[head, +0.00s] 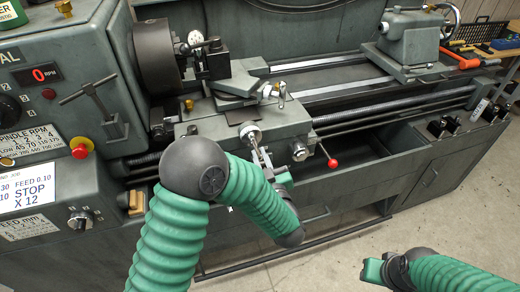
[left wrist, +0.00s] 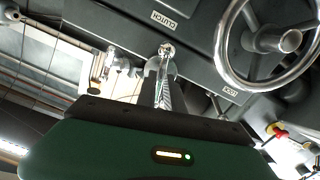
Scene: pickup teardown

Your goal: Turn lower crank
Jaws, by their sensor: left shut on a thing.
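The lathe carriage (head: 205,128) carries a small silver crank with a round dial (head: 250,136) on its front. My left gripper (head: 266,163) is at this crank, just below the dial, and shut on what looks like its bright metal handle. In the left wrist view, a shiny metal handle (left wrist: 164,88) with a rounded end stands between the dark fingers of my left gripper (left wrist: 160,72). My fingers hide part of the handle. My right gripper (head: 376,271) is at the lower right, over the floor and away from the lathe; its jaw opening does not show clearly.
A red-knobbed lever (head: 331,162) sticks out right of the crank, near a second silver knob (head: 298,151). The floor (head: 455,215) at right is clear.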

